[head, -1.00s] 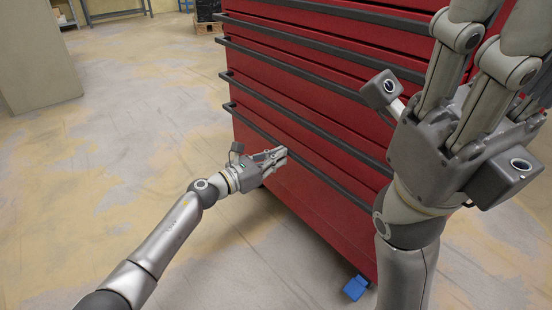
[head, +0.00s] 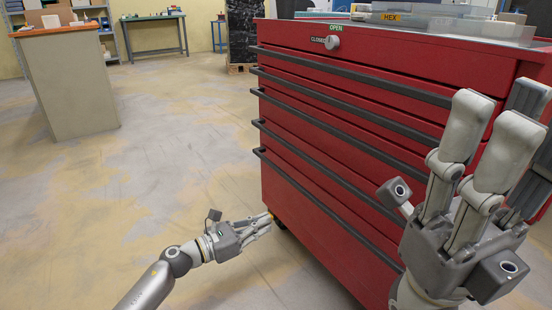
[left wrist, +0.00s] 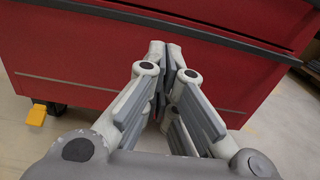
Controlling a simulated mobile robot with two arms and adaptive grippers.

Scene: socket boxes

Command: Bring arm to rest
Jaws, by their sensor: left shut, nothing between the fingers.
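My left gripper (head: 266,221) is low by the lower left edge of the red drawer cabinet (head: 320,235), fingers together and empty. In the left wrist view its fingertips (left wrist: 166,46) meet in front of the red cabinet face, under a dark handle bar; I cannot tell whether they touch it. My right gripper (head: 505,110) stands large at the right of the head view, fingers pointing up and apart, with nothing seen between them. It hides part of the cabinet front.
The cabinet has several dark handle bars and a knob (head: 332,42) labelled OPEN and CLOSED. Clear bins (head: 455,28), one marked HEX, stand on top. A counter (head: 70,85) is at the left, a green-topped table (head: 153,18) behind. The floor (head: 150,180) between is clear.

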